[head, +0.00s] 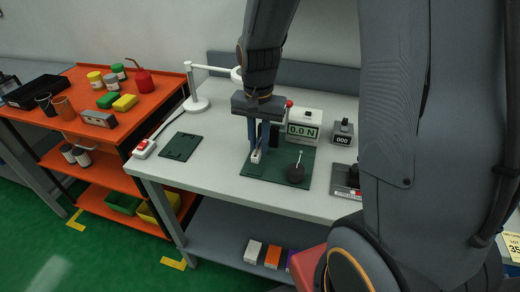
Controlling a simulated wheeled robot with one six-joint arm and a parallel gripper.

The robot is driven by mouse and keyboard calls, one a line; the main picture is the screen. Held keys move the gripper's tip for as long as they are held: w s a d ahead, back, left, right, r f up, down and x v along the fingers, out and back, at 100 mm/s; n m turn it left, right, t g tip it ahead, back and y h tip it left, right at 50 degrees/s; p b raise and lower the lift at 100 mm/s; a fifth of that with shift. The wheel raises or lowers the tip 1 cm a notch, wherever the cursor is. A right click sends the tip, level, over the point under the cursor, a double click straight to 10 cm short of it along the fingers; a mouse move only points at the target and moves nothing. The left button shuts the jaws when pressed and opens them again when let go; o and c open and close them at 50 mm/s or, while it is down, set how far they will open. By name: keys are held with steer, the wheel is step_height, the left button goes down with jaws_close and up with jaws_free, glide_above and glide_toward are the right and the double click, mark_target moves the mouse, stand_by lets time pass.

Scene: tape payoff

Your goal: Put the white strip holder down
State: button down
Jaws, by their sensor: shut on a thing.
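My gripper (258,149) points down over the dark green mat (277,181) near the middle of the table. Its two bluish fingers are shut on a small white piece, which looks like the white strip holder (256,157). The holder is low over the left part of the mat; I cannot tell whether it touches the mat. The fingers hide part of it. A black round weight-like piece (295,173) with a thin upright pin stands on the mat to the right.
A white gauge reading 0.0 N (303,130) and a counter reading 000 (343,134) stand behind. A second green plate (180,147), a white lamp (197,103) and a red-buttoned switch box (144,148) are left. The front left of the grey table (200,176) is clear.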

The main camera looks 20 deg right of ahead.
mark_target(259, 148)
steer(key=shift+f, duration=1.7)
steer(key=shift+f, duration=0.1)
steer(key=c, duration=1.7)
jaws_free()
steer(key=shift+o, duration=0.2)
step_height(259, 148, up, 11)
steer(key=shift+r+b, duration=0.1)
steer(key=shift+b, duration=0.8)
steer(key=shift+r, duration=0.3)
steer(key=shift+s, duration=0.15)
steer(key=s+f+n, duration=0.2)
steer(key=s, duration=0.1)
steer(key=s+f+n, duration=0.2)
steer(key=s, duration=0.1)
steer(key=s+f+n+t, duration=0.1)
steer(key=s+f+n, duration=0.1)
steer(key=s+n, duration=0.1)
steer(key=shift+s+d+f, duration=0.1)
steer(key=shift+f, duration=0.3)
